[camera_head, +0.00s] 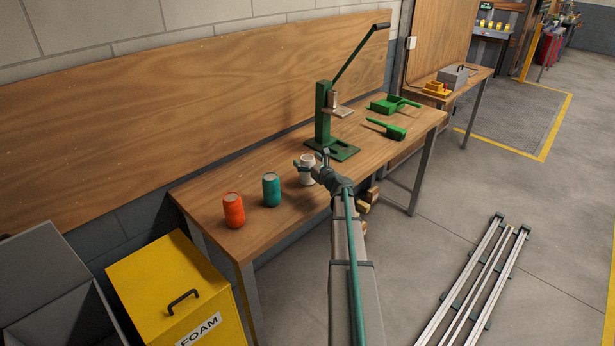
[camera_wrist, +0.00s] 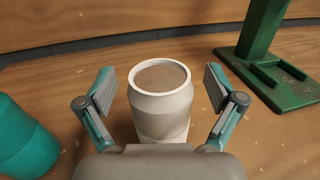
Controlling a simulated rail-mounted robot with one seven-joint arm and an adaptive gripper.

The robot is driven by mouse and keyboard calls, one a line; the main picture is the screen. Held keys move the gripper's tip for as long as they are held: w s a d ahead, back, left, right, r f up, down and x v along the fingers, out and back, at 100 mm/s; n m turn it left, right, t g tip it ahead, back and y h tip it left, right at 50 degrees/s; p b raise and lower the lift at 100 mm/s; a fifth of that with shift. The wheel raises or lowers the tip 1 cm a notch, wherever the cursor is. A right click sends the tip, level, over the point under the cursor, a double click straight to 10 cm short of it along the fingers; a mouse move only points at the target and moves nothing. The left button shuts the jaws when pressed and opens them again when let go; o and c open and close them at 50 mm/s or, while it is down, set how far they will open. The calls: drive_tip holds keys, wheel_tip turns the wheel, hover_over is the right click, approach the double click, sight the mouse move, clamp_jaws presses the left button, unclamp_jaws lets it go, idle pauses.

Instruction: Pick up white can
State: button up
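The white can (camera_head: 307,174) stands upright on the wooden workbench, right of the teal can. In the wrist view the white can (camera_wrist: 162,98) is in the middle, with its round top facing up. My gripper (camera_head: 312,164) is at the white can. In the wrist view my gripper (camera_wrist: 161,90) is open, with one finger on each side of the can. Gaps show between the fingers and the can wall. The lower front of the can is hidden by the gripper body in the wrist view.
A teal can (camera_head: 271,190) and an orange can (camera_head: 233,211) stand to the left. A green lever press (camera_head: 324,120) stands behind to the right, with a green brush (camera_head: 387,129) and green dustpan (camera_head: 390,104) beyond. A yellow foam bin (camera_head: 172,280) stands below left.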

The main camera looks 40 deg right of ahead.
drive_tip(key=c, duration=0.8)
drive_tip(key=shift+r, duration=0.1)
